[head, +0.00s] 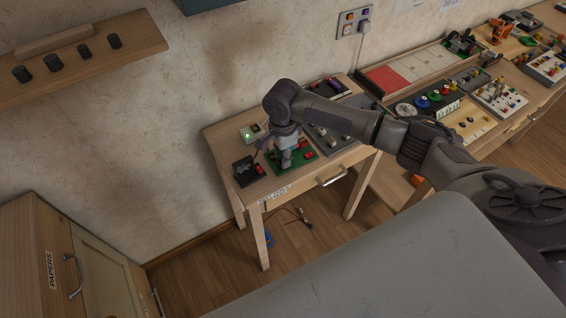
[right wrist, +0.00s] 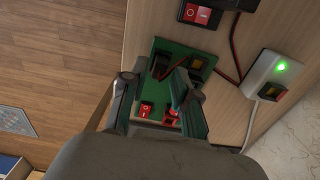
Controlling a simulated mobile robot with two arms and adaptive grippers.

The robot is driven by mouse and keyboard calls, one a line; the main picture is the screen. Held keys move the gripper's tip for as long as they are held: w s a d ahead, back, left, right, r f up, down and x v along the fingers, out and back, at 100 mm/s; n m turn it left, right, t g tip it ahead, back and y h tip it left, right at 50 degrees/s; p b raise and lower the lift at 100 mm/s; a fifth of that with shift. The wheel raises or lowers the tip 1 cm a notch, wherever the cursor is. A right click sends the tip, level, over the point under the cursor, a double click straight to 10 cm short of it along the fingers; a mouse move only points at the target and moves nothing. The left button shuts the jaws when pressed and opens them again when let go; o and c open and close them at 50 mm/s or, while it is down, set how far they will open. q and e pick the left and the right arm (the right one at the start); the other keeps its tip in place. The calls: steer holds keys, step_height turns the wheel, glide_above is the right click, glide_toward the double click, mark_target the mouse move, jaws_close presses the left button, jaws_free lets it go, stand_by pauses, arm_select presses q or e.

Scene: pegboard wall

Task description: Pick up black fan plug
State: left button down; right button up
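My right gripper (head: 285,160) reaches down over a green board (head: 303,161) on the small wooden table. In the right wrist view its two fingers (right wrist: 158,84) are apart, with the green board (right wrist: 150,52) below them. A small black plug (right wrist: 161,66) shows on the board between and just beyond the fingertips; nothing seems gripped. Whether it is the fan's plug I cannot tell. A dark socket piece (right wrist: 196,65) sits beside it, partly behind the right finger. A black unit with a red switch (head: 247,171) stands left of the board. My left gripper is not in view.
A white box with a green light (head: 250,134) stands behind the board. Red and dark cables (right wrist: 234,52) run close to the gripper. A grey panel (head: 328,128) lies to the right. The wall is close behind the table.

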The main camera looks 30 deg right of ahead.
steer(key=shift+f, duration=0.95)
steer(key=shift+c, duration=0.3)
jaws_close()
steer(key=shift+r, duration=0.1)
